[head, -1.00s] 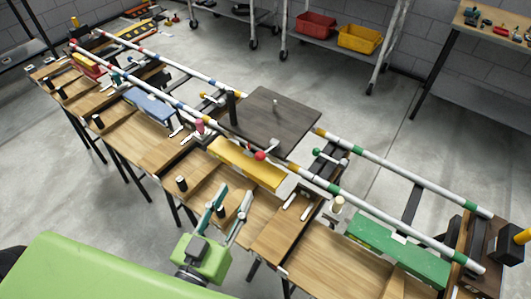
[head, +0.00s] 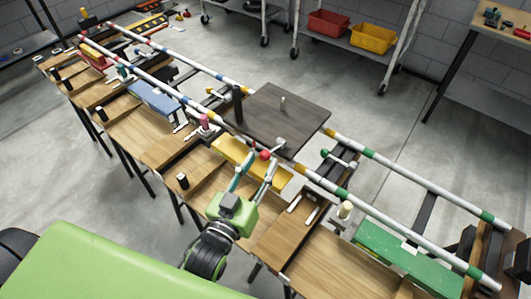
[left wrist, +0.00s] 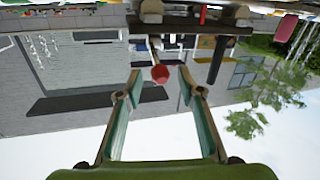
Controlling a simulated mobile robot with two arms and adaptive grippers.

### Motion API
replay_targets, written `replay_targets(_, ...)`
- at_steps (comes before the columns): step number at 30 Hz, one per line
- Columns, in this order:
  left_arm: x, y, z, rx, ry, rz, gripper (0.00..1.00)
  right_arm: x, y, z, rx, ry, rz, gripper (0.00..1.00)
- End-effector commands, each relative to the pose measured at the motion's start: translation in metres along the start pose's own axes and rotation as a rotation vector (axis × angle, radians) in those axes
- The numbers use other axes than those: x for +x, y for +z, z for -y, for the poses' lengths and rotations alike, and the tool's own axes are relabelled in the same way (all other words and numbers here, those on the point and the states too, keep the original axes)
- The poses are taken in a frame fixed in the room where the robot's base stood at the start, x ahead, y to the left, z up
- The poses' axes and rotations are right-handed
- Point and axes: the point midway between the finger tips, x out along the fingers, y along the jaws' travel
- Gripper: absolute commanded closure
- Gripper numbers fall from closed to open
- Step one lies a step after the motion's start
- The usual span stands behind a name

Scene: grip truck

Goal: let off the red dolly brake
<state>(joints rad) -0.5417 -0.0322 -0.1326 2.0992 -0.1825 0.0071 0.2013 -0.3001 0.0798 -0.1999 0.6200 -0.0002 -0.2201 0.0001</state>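The red ball knob (head: 265,155) of the dolly brake sits on a short lever at the front edge of the dark dolly plate (head: 290,108). The plate straddles the two white rails. My left gripper (head: 256,172) is open, its fingers pointing at the red knob from the front. In the left wrist view the red knob (left wrist: 160,73) shows between and just beyond the open fingertips (left wrist: 158,82); I see no contact. My right gripper is not in view.
A yellow block (head: 237,150) lies behind and beside the left fingers. A green ball lever (head: 326,153) is to the right of the dolly. A black post (head: 238,104) and pink peg (head: 204,120) stand nearby. Wooden benches run beneath the rails.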

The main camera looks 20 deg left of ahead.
Motion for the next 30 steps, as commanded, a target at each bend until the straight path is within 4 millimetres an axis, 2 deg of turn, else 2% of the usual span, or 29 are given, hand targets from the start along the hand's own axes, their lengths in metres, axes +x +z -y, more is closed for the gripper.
replay_targets(3, 0.019, -0.002, 0.0, 0.0, 0.0, -0.003, 0.65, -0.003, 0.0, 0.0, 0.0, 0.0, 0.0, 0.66)
replay_targets(7, 0.032, -0.001, 0.0, 0.0, 0.0, 0.0, 0.65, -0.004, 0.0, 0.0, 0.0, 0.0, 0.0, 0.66)
replay_targets(19, 0.038, 0.0, 0.0, -0.001, -0.001, 0.001, 0.65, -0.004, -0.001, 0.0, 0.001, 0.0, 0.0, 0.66)
replay_targets(23, 0.038, 0.0, 0.0, -0.001, 0.0, 0.001, 0.99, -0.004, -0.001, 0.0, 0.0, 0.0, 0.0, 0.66)
replay_targets(30, 0.039, -0.001, 0.0, 0.001, -0.001, 0.003, 1.0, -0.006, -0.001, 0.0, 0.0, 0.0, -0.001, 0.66)
